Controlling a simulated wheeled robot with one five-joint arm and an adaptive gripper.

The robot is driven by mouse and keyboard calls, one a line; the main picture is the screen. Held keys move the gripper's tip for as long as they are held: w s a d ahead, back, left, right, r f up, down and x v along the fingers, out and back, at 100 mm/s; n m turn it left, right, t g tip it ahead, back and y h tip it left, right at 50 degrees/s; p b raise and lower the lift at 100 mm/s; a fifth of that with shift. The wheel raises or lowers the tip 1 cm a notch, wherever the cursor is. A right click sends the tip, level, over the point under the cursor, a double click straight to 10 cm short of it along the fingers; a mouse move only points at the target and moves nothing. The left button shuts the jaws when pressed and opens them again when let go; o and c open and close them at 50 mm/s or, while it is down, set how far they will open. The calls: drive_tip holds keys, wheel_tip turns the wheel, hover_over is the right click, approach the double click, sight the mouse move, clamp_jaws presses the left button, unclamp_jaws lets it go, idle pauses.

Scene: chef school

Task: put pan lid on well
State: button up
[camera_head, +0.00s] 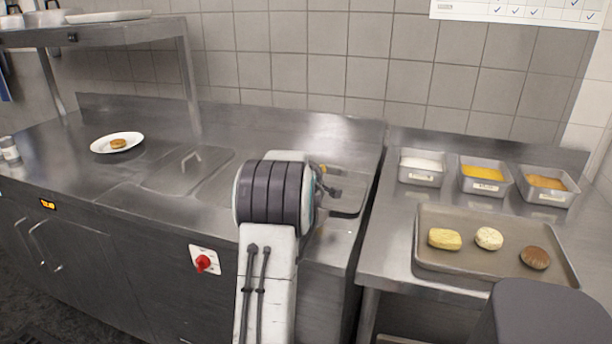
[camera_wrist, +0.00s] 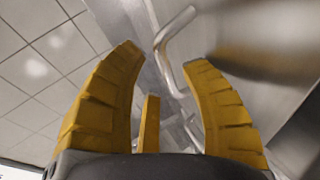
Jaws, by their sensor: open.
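A flat steel pan lid (camera_head: 180,172) with a raised handle lies in the counter left of my arm. A second steel piece (camera_head: 348,204), a lid or pan edge, shows right of my arm, with much of it hidden. My gripper (camera_head: 325,178) is over this right-hand piece, partly hidden behind my arm. In the wrist view my gripper (camera_wrist: 172,62) has its yellow fingers wide apart. A bent metal handle (camera_wrist: 164,50) shows between and beyond the fingertips, and they are not closed on it. I cannot tell whether the well under the right-hand piece is covered.
A white plate (camera_head: 103,148) with a patty stands at the left. A tray (camera_head: 470,268) with several food pieces and steel containers (camera_head: 421,177) fill the right table. A shelf (camera_head: 100,34) overhangs the back left. The front counter beside the lid is clear.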

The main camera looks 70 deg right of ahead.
drive_tip(key=v, duration=1)
drive_tip(key=shift+a+r, duration=0.1)
drive_tip(key=shift+a, duration=0.05)
